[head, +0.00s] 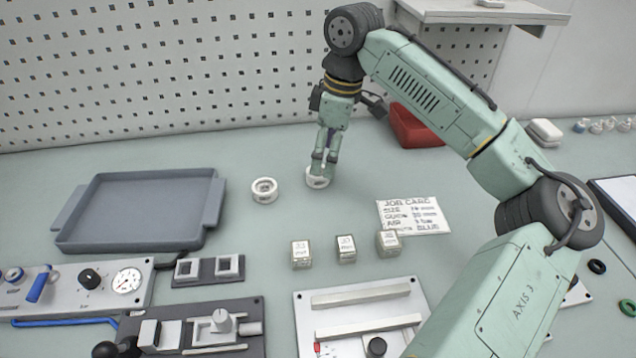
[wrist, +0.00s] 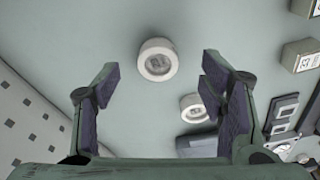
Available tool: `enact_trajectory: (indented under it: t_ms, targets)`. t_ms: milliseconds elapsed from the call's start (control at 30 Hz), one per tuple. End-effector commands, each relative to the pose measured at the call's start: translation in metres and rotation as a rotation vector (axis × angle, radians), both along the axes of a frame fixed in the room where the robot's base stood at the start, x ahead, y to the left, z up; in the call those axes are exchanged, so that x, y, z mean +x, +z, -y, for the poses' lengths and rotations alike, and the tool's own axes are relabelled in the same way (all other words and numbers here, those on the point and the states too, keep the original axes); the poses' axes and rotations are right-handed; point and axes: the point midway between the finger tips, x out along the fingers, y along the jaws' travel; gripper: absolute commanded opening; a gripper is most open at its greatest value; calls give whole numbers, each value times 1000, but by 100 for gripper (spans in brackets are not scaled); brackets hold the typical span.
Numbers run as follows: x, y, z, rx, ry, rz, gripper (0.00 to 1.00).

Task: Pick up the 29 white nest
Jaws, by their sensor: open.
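Two white round nests lie on the bench. One nest (head: 317,180) is under my gripper (head: 325,158); it also shows in the wrist view (wrist: 157,60), ahead of and between the fingertips. Its face mark is too small to read. The other nest (head: 265,190) stands to its left with a gap between them, and it also appears in the wrist view (wrist: 194,107), partly behind a finger. My gripper (wrist: 160,72) is open and points down, with nothing held. In the head view the fingers overlap the nearer nest; I cannot tell whether they touch it.
A grey tray (head: 78,240) lies at left. Several marked blocks (head: 346,249) and a job card (head: 413,215) lie toward the front right. A red bin (head: 415,128) stands at back right. A pegboard wall (head: 160,70) is behind. Fixtures fill the front edge.

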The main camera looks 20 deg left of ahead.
Motion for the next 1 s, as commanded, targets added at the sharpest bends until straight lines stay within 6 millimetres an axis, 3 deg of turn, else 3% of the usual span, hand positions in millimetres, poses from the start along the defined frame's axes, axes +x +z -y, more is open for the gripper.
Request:
enact_trajectory:
  t_ms: [433,833,1000]
  targets:
    - [1,-47,-17,-1,0,3,64]
    - [1,-49,-18,0,-1,2,64]
    - [1,-49,-18,0,-1,2,52]
